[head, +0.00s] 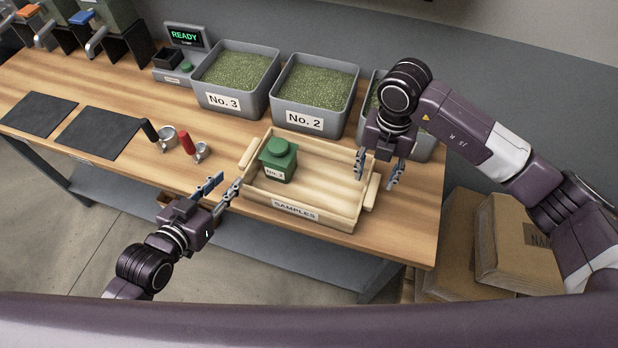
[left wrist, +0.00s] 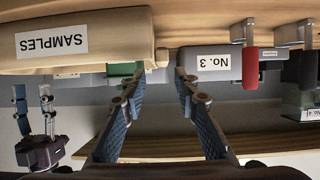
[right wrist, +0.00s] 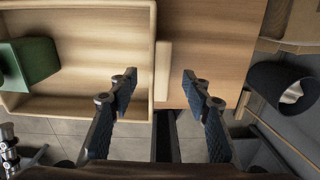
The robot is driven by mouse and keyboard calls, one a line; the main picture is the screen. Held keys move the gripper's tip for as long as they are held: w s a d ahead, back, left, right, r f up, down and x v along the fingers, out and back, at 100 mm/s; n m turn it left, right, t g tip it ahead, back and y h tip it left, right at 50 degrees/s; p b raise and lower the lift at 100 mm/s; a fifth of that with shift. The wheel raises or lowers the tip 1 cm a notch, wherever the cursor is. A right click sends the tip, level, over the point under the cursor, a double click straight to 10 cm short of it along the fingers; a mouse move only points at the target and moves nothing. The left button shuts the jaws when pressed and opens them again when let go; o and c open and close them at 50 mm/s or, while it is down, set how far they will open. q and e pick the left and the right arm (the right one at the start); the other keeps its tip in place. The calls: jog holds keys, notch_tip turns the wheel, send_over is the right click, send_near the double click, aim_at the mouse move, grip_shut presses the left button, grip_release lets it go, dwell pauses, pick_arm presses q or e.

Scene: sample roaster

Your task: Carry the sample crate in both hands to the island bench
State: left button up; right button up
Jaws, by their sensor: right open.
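The wooden sample crate (head: 340,211), labelled SAMPLES, sits on the bench near its front edge. A green canister (head: 278,162) stands inside at its left. The crate has a bar handle on its left end (head: 249,152) and its right end (head: 372,190). My left gripper (head: 219,188) is open and empty in front of the crate's left end, apart from it. The left wrist view shows the crate (left wrist: 110,35) beyond the open fingers (left wrist: 158,78). My right gripper (head: 378,174) is open above the right handle; the right wrist view shows that handle (right wrist: 163,72) between the fingers (right wrist: 160,82).
Grey bins No. 3 (head: 228,101) and No. 2 (head: 305,119) stand behind the crate, with another bin partly hidden by my right arm. A red-handled scoop (head: 188,143) and black-handled scoop (head: 151,131) lie left of it. Cardboard boxes (head: 515,245) stand right of the bench.

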aim_at(245, 163)
pick_arm(q)
jog(key=x, duration=1)
jog(key=shift+w+d+f, duration=0.1)
jog(key=shift+w+f, duration=0.05)
jog(key=shift+w, duration=0.05)
pick_arm(e)
notch_tip(245, 163, down, 7)
jog(key=shift+r, duration=0.1)
pick_arm(q)
jog(key=c, duration=0.7)
pick_arm(e)
jog(key=c, duration=0.7)
pick_arm(q)
grip_shut()
pick_arm(e)
grip_shut()
jog(key=shift+r, duration=0.1)
